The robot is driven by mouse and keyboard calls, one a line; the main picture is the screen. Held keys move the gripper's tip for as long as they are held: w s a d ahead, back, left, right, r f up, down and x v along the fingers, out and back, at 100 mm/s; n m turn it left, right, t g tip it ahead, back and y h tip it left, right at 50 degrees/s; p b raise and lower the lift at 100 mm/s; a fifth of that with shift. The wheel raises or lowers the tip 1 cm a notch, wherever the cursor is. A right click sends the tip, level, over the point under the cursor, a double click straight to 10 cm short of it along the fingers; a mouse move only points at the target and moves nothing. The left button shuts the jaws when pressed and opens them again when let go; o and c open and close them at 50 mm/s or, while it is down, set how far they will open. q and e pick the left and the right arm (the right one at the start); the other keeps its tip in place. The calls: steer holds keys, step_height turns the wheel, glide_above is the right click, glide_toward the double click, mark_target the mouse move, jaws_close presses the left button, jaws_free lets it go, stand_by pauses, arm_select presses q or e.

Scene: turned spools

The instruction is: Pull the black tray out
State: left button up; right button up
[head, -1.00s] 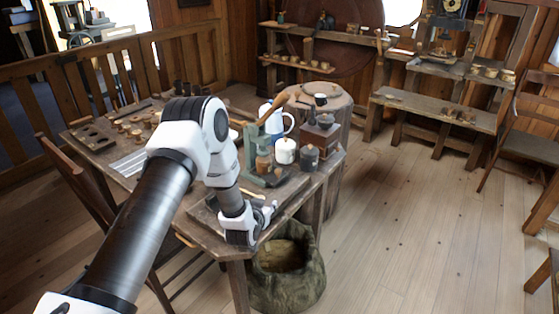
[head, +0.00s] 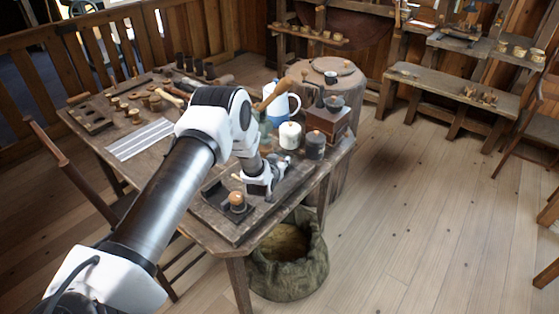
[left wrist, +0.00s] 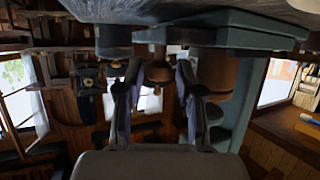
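A small black tray (head: 217,197) lies on the wooden board near the front corner of the table in the head view. A dark cup-like piece with an orange-brown top (head: 237,201) stands on or in it. My left gripper (head: 280,184) is low over the board, just right of the tray, and its arm hides part of the area behind. In the left wrist view, which looks upside down, the two fingers of my left gripper (left wrist: 158,95) stand apart. A brown turned piece (left wrist: 158,71) shows beyond the gap between them. My right gripper is out of view.
A white lidded jar (head: 290,135), a dark jar (head: 315,145), a blue-and-white jug (head: 283,103) and a wooden grinder (head: 330,120) crowd the table behind the gripper. A cloth sack (head: 290,260) stands on the floor below. The floor at right is clear.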

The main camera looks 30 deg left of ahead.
arm_select(q)
steer(key=shift+s+r, duration=0.15)
steer(key=shift+r, duration=0.05)
jaws_close()
steer(key=d, duration=0.5)
steer(key=d+b, duration=0.1)
steer(key=d, duration=0.2)
steer(key=shift+s+d, duration=0.25)
steer(key=shift+s, duration=0.1)
jaws_free()
steer(key=shift+a, duration=0.1)
steer(key=shift+w+f, duration=0.15)
